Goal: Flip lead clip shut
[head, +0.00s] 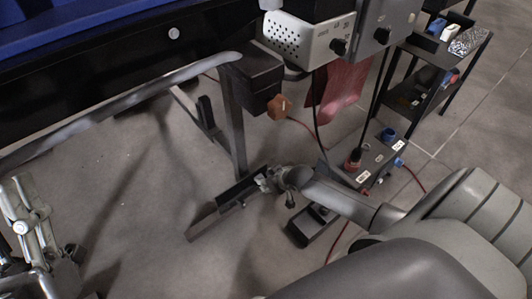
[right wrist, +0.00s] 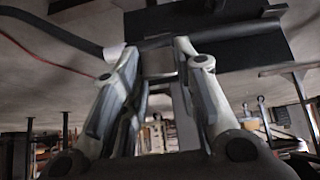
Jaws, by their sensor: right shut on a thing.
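My right gripper (head: 268,182) reaches from the right to the foot of a grey metal post, beside a dark bar low over the floor. In the right wrist view its two fingers (right wrist: 156,50) are close together around a small grey piece (right wrist: 158,64), just below a dark box-like part (right wrist: 205,25). The fingers cover much of this piece, so I cannot tell for sure that it is the lead clip or how it stands. My left gripper (head: 28,215) is at the left edge, away from the post; its fingertips are not clear.
A grey post (head: 235,125) carries a dark box with an orange knob (head: 279,106). A perforated control box (head: 310,40) hangs above. A dark socket panel (head: 375,160) with cables stands right of my gripper. A black shelf (head: 425,75) is at back right. Floor left is clear.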

